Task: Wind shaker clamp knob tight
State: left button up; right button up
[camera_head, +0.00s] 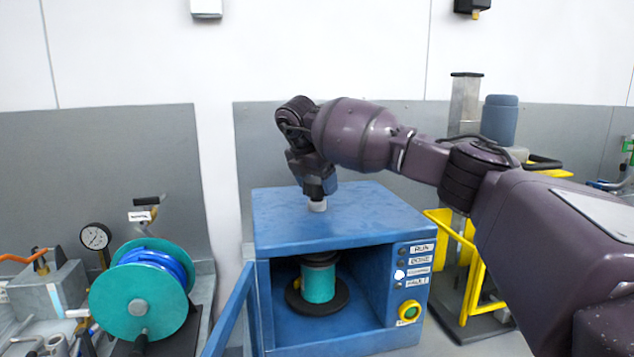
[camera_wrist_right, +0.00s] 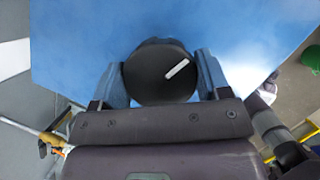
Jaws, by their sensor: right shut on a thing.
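The shaker is a blue box-shaped machine (camera_head: 395,213) with an open front. Its black round clamp knob (camera_wrist_right: 150,78) shows in the right wrist view, with a white mark pointing up and to the right. My right gripper (camera_wrist_right: 160,80) is shut on the knob, one finger on each side, above the blue top. In the head view my right gripper (camera_head: 318,203) points down at the top of the machine, and the knob is mostly hidden there. Inside the chamber a teal can (camera_head: 318,283) stands upright between a dark upper plate and a dark round base. My left gripper is out of view.
The blue door (camera_head: 232,312) stands open at the front left. A teal and blue reel (camera_head: 138,303) and a pressure gauge (camera_head: 95,237) are to the left. A yellow-framed stand (camera_head: 470,270) is at the right. Labelled buttons and a yellow-ringed knob (camera_head: 409,309) sit on the front panel.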

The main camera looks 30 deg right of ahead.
dwell(0.4)
jog(key=o, duration=0.9)
jog(key=b+v, duration=0.1)
jog(key=v, duration=1)
jog(key=shift+w, duration=0.1)
